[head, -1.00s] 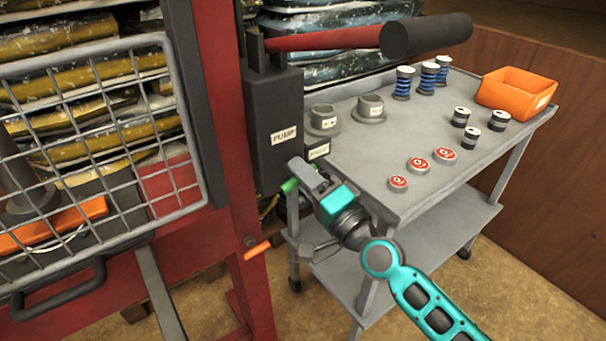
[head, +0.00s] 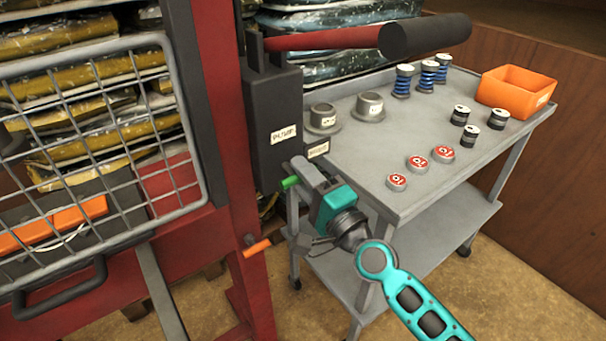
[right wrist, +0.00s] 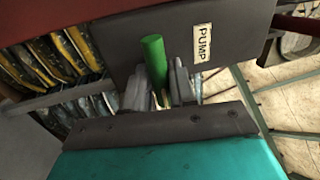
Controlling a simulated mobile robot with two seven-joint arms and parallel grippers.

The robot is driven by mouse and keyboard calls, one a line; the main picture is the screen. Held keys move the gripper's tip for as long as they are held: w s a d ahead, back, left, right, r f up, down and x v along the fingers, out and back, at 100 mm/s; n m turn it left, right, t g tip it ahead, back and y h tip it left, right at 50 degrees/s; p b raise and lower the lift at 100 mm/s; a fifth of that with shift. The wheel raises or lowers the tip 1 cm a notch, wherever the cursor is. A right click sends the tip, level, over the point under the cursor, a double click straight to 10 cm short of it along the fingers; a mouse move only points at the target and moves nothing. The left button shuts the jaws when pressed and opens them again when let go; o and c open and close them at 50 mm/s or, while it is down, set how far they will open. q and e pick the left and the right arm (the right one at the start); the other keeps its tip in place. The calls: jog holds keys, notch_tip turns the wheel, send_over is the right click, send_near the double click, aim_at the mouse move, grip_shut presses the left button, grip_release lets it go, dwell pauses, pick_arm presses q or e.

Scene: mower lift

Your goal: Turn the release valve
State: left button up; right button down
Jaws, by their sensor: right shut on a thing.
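The release valve's green handle (head: 289,182) sticks out at the lower part of the dark pump block (head: 272,115). It also shows in the right wrist view (right wrist: 154,58), as a green rod against the block. My right gripper (head: 306,178) is at the handle, its fingers shut on it; in the right wrist view the grey fingers (right wrist: 172,85) stand on both sides of the rod's lower part. The tips are partly hidden in the head view. My left gripper is not in view.
A grey cart (head: 375,160) with cups, springs, spools, red discs and an orange bin (head: 515,92) stands close right of my right gripper. A red frame (head: 225,150) and wire mesh guard (head: 190,150) stand left. The red pump lever (head: 325,38) extends above the block.

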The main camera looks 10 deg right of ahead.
jog(key=c, duration=1.2)
grip_release()
jog(key=shift+f, duration=0.25)
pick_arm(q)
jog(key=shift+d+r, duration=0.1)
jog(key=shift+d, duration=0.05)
pick_arm(e)
jog(key=shift+o, duration=0.9)
jog(key=shift+r, duration=0.1)
pick_arm(q)
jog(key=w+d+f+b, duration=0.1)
jog(key=b, duration=0.1)
jog(key=shift+b, duration=0.3)
pick_arm(e)
jog(key=v, duration=1.3)
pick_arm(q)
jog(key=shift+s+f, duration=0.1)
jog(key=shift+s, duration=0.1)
